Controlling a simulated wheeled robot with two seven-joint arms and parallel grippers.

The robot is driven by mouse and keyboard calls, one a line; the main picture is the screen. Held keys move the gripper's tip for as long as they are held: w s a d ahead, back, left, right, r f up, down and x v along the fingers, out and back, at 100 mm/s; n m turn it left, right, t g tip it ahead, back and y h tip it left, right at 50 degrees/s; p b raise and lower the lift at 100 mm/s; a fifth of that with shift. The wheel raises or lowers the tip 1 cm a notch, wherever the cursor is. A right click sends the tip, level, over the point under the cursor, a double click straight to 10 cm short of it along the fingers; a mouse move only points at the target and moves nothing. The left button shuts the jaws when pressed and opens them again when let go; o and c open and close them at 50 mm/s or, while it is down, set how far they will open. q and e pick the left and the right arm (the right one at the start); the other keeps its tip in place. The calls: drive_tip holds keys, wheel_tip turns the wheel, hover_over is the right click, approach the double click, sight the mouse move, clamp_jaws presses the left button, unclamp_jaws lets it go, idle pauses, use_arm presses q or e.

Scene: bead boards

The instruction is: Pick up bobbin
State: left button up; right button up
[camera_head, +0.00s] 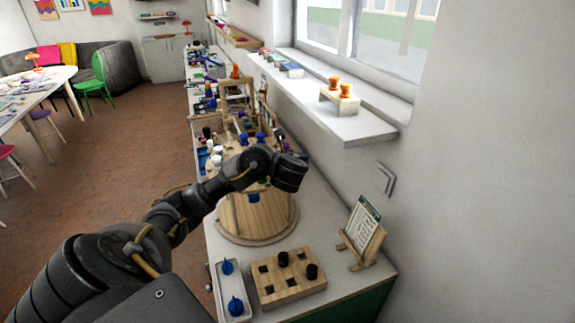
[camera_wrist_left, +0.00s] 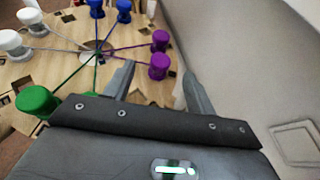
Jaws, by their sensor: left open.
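In the left wrist view, several bobbins stand around a round wooden board (camera_wrist_left: 60,76) with coloured threads running to its middle. One purple bobbin (camera_wrist_left: 159,67) lies in line with the gap between the fingertips of my left gripper (camera_wrist_left: 158,76). A second purple bobbin (camera_wrist_left: 160,40) is just beyond it. Blue bobbins (camera_wrist_left: 123,8), white bobbins (camera_wrist_left: 30,16) and a green bobbin (camera_wrist_left: 38,100) sit further left. My left gripper is open, and I see nothing held in it. My right gripper is not in view.
In front are a wooden block with square holes (camera_head: 268,290) and a white tray (camera_head: 235,308) with blue pieces. A card on a stand (camera_head: 363,230) is at right. A shelf (camera_head: 352,126) with orange bobbins (camera_head: 345,90) juts from the wall above.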

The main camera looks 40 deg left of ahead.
use_arm(q)
drive_tip(key=shift+x, duration=0.8)
drive_tip(key=shift+w+a+f+b, duration=0.2)
drive_tip(key=shift+f+b, duration=0.05)
drive_tip(key=shift+b, duration=0.05)
drive_tip(key=shift+w, duration=0.1)
drive_tip(key=shift+w+a+f+b, duration=0.15)
drive_tip(key=shift+b, duration=0.2)
drive_tip(key=b+x, duration=0.3)
drive_tip(key=x, duration=0.1)
drive_tip(key=shift+w+a+f, duration=0.1)
drive_tip(key=shift+w+f, duration=0.1)
drive_tip(key=shift+f, duration=0.05)
drive_tip(key=shift+r, duration=0.15)
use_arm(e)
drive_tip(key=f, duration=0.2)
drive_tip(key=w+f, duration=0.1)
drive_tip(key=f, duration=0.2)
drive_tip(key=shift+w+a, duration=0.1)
use_arm(q)
drive_tip(key=shift+c, duration=0.2)
drive_tip(key=c, duration=1)
drive_tip(key=shift+c, duration=0.2)
